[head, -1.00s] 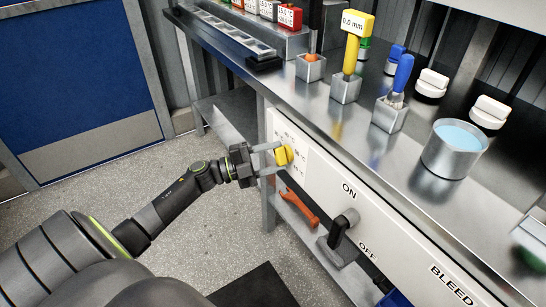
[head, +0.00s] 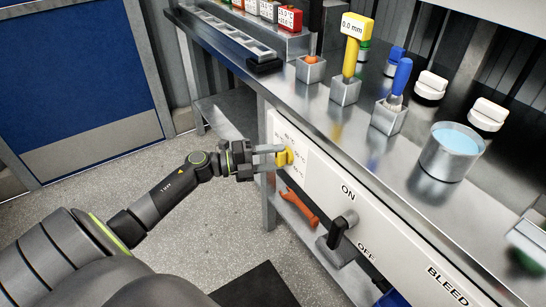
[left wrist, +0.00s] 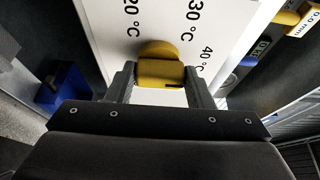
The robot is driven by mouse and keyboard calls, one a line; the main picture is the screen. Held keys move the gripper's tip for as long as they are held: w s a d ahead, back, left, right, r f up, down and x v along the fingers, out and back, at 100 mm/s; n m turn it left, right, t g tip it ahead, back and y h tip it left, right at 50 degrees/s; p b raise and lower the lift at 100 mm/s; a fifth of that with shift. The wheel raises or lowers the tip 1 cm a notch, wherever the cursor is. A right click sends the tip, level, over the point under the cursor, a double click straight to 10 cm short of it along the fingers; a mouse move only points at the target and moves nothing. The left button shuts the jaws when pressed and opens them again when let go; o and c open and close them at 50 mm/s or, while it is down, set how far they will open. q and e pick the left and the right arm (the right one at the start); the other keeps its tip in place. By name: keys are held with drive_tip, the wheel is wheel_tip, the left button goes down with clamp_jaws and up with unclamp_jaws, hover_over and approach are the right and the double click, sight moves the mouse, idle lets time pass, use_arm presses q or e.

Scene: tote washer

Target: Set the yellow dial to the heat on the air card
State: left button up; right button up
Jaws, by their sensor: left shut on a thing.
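The yellow dial (head: 284,158) sits on the white front panel (head: 328,178) below the bench top. In the left wrist view the dial (left wrist: 160,68) has a raised grip bar with a short black mark near its right end. Printed marks of 20, 30 and 40 °C show around it on the panel (left wrist: 175,25). My left gripper (head: 275,157) is shut on the dial, with one finger on each side of the bar. The air card cannot be made out for certain; small labelled blocks (head: 290,17) at the back have print too small to read surely. My right gripper is out of view.
A black ON/OFF lever (head: 341,230) is on the panel to the right. An orange wrench-like tool (head: 300,207) lies below the dial. The bench top holds a yellow gauge marked 0.0 mm (head: 354,35), a blue-handled tool (head: 401,76) and a metal pot of blue liquid (head: 452,152).

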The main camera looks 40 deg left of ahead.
use_arm(q)
drive_tip(key=shift+f, duration=0.1)
drive_tip(key=o, duration=1)
drive_tip(key=shift+s+a, duration=0.4)
drive_tip(key=shift+s, duration=0.05)
drive_tip(key=v, duration=1.6)
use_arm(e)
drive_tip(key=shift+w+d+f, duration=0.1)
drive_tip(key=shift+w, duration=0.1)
use_arm(q)
drive_tip(key=shift+s+a, duration=0.1)
